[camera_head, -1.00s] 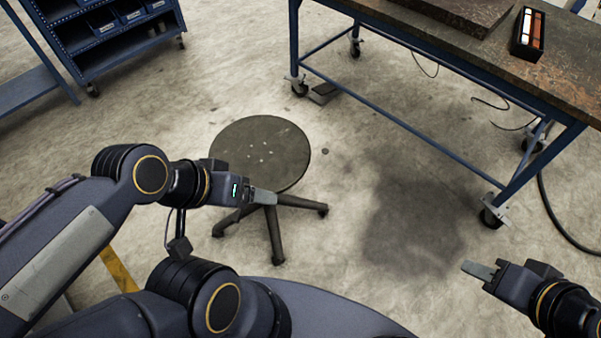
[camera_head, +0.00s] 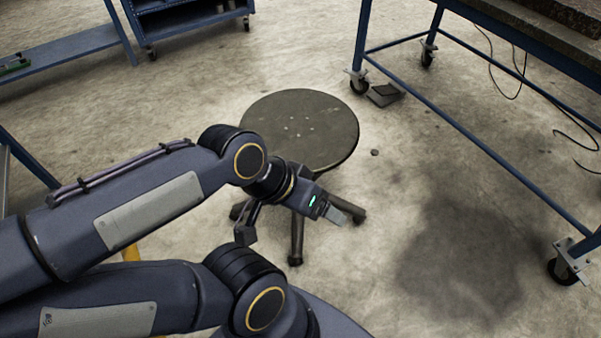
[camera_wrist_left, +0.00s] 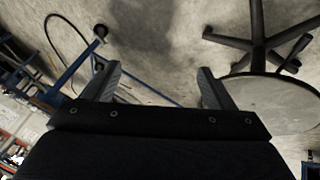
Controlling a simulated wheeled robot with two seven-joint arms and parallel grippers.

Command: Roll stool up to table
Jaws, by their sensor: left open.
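The stool (camera_head: 303,128) stands upright on the concrete floor, with a round dark seat and a dark splayed base. The table (camera_head: 480,155), a blue wheeled frame with a dark top, stands to the right, apart from the stool. My right gripper is not in view.
A blue wheeled shelf unit (camera_head: 195,18) stands at the back left. The floor between stool and table is mostly clear, with a dark stain (camera_head: 465,265).

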